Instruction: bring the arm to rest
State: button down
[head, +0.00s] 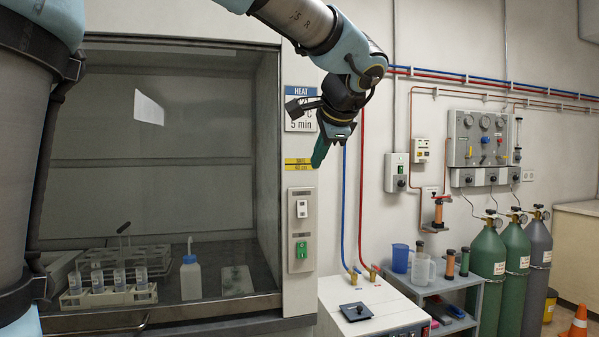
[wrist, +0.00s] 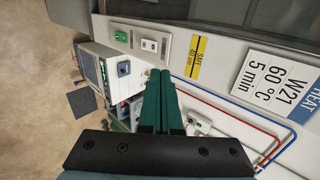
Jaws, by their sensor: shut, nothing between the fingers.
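My gripper (head: 321,152) hangs at the end of my raised arm, in front of the wall panel to the right of the fume hood. Its green fingers are shut and empty. In the wrist view the two green fingers (wrist: 159,100) lie side by side with nothing between them. The gripper is in the air, well above the white bench unit, and no contact with the wall shows. My arm comes down from the top of the head view and bends at the wrist.
The fume hood (head: 283,150) holds a rack of vials (head: 110,294) and a wash bottle (head: 190,277). A heat sign (head: 300,108) and switch panel (head: 301,230) are near my gripper. A white unit (head: 372,297), a cart (head: 450,285) and gas cylinders (head: 487,255) stand right.

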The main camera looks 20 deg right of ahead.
jog(key=w+a+f+n+g+y, duration=0.1)
jog(key=w+a+f+n+g, duration=0.15)
jog(key=a+f, duration=0.6)
jog(key=w+a+f+n+g+y, duration=0.15)
jog(key=a+f+n, duration=0.25)
jog(key=a+f, duration=0.4)
jog(key=s+a+f+n+g, duration=0.1)
jog(key=s+a+f+n, duration=0.2)
jog(key=a+f+n, duration=0.1)
jog(key=s+a+f+n+g+h, duration=0.1)
jog(key=s+a+f+n+g, duration=0.1)
jog(key=a+f, duration=0.5)
jog(key=s+a+f+n+g, duration=0.1)
jog(key=s+a+f+n, duration=0.4)
jog(key=a, duration=0.3)
jog(key=shift+a+f+n, duration=0.15)
jog(key=shift+f+n, duration=0.2)
jog(key=shift+f, duration=0.15)
jog(key=shift+h, duration=0.25)
